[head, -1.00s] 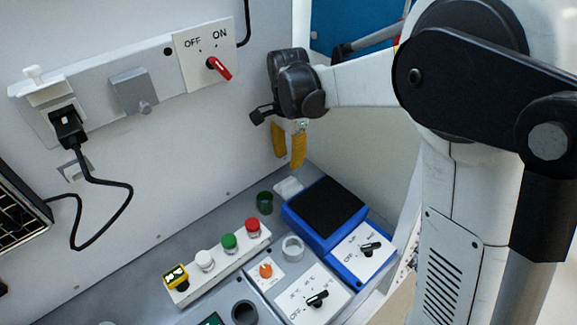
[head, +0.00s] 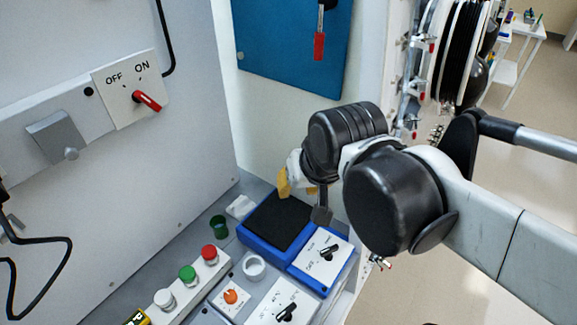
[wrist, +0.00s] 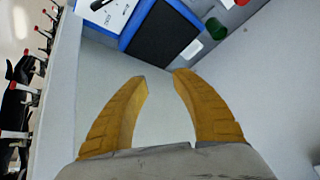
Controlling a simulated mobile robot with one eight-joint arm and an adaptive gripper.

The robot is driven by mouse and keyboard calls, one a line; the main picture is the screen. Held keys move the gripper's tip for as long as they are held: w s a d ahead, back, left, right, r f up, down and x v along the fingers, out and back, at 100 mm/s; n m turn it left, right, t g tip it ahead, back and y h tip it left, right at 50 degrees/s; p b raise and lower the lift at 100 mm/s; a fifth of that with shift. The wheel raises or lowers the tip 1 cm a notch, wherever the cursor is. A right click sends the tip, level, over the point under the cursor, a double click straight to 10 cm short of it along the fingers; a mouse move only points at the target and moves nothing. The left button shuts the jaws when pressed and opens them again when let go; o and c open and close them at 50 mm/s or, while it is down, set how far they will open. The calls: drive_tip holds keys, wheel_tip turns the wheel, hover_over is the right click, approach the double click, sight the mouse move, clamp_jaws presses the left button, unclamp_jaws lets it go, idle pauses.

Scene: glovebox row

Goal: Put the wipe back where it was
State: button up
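The gripper is apart from the wipe.
The blue device with its black pad (head: 277,221) stands below my gripper. The green cup (head: 218,227), a white ring (head: 254,267) and the push-button box (head: 190,285) are to its left. A wall with an OFF/ON switch (head: 130,88) bounds the left.

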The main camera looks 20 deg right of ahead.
drive_tip(key=s+n, duration=0.1)
drive_tip(key=s+d+f+t, duration=0.1)
drive_tip(key=s, duration=0.1)
drive_tip(key=shift+d+f+n, duration=0.1)
drive_tip(key=shift+f+n, duration=0.1)
drive_tip(key=shift+n, duration=0.2)
